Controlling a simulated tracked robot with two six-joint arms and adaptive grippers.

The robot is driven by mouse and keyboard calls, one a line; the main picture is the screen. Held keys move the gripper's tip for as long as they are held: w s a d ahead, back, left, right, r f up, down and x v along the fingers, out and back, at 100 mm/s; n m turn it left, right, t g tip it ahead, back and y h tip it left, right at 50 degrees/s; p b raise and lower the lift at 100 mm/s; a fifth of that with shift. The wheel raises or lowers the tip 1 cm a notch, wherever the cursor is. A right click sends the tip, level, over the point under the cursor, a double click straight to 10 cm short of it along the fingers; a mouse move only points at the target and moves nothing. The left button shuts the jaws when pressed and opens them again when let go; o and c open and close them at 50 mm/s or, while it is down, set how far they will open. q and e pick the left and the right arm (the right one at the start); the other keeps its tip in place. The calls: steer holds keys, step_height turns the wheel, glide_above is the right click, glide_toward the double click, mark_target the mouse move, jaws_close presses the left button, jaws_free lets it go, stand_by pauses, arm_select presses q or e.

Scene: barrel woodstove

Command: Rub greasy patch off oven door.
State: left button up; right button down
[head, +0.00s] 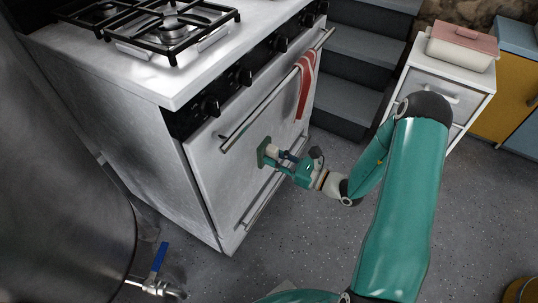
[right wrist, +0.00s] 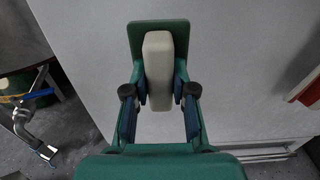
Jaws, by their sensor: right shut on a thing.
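The oven door (head: 225,170) is the pale metal front of the stove, with a long bar handle (head: 245,120) along its top. My right gripper (head: 278,155) is shut on the cream handle (right wrist: 158,70) of a scrubber with a flat green pad. The pad (head: 263,152) is at the door's face below the bar handle; it looks upright and against the door, though I cannot be sure of contact. The pad also shows in the right wrist view (right wrist: 137,38). I cannot make out a clear greasy patch; the pad and gripper hide part of the door. My left gripper is not in view.
A red and white striped towel (head: 306,85) hangs on the bar handle, right of the gripper. A lower handle (head: 262,205) sits below. A steel tank (head: 60,180) with a blue-levered valve (head: 159,258) stands at left. Steps (head: 355,50) and a white cabinet (head: 437,90) are behind.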

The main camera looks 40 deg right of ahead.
steer(key=shift+s, duration=0.15)
steer(key=shift+v, duration=1.35)
